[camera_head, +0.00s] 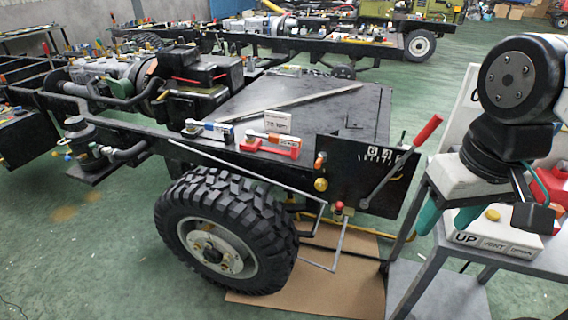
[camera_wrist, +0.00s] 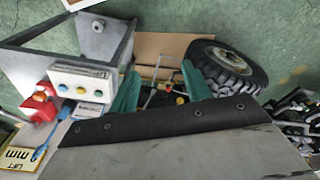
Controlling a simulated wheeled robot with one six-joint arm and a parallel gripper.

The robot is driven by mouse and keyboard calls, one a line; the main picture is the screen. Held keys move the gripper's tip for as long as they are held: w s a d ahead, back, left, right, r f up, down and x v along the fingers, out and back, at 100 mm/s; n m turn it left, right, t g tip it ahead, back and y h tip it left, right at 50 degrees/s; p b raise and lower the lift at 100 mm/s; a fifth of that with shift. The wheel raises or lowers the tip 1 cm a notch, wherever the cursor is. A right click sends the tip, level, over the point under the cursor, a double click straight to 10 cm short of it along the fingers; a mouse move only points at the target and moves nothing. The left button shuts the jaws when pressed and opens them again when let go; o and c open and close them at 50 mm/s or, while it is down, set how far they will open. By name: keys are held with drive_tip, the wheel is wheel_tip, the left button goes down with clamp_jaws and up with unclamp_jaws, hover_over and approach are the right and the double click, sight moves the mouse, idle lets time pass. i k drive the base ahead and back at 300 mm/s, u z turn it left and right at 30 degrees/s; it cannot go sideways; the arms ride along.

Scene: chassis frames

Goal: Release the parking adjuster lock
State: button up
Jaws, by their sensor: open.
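My gripper (camera_head: 445,222) hangs at the right of the head view, with its teal fingers apart and nothing visible between them. In the wrist view my gripper (camera_wrist: 160,88) frames a gap over the chassis end. A black marked plate (camera_head: 350,165) carries a lever with a red handle (camera_head: 427,131), tilted up to the right. A small red knob (camera_head: 338,206) sits low by the plate, with a yellow knob (camera_head: 320,184) and an orange knob (camera_head: 320,160) at its left. I cannot tell which part is the parking adjuster lock. My gripper is apart from all of them.
A large black tyre (camera_head: 225,225) stands left of the plate on brown cardboard (camera_head: 320,285). A grey stand (camera_head: 425,260) with a button box (camera_wrist: 82,80) is close to my gripper. Blue (camera_head: 208,130) and red (camera_head: 270,143) lever blocks sit on the chassis rail.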

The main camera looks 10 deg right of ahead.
sight(322, 157)
drive_tip(key=u, duration=0.05)
drive_tip(key=k, duration=0.65)
drive_tip(key=u, duration=0.55)
drive_tip(key=i, duration=1.75)
drive_tip(key=z, duration=0.4)
